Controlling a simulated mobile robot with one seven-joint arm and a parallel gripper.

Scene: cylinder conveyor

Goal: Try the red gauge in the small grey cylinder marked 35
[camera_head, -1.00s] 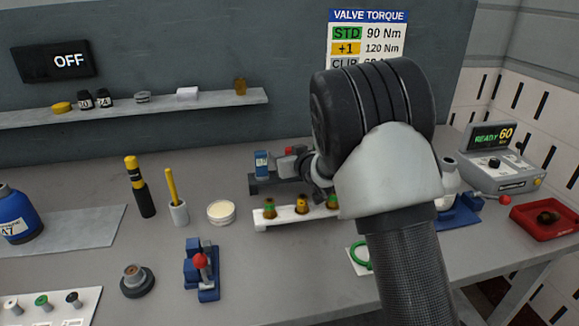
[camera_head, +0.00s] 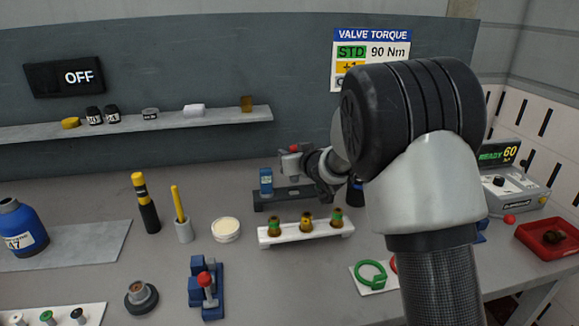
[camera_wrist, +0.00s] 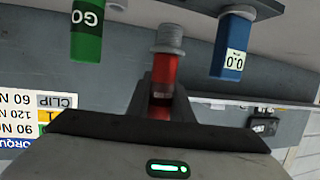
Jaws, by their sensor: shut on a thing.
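The red gauge (camera_wrist: 163,72) with a grey knurled end is between the fingers of my gripper (camera_wrist: 162,98) in the wrist view. In the head view its red top (camera_head: 293,147) shows above my gripper (camera_head: 292,163), which is shut on it above the dark rack (camera_head: 272,204). A blue gauge marked 0.0 (camera_wrist: 233,45) is on one side, also seen standing at the rack's left end (camera_head: 266,181) in the head view. A green gauge marked GO (camera_wrist: 87,30) is on the other side. I cannot make out a grey cylinder marked 35; my arm hides part of the bench.
A white holder (camera_head: 350,230) with several brass fittings stands in front of the rack. A blue clamp (camera_head: 207,291), a blue bottle marked 47 (camera_head: 22,230) and a white cup (camera_head: 226,229) are left. A red tray (camera_head: 552,241) is at the right.

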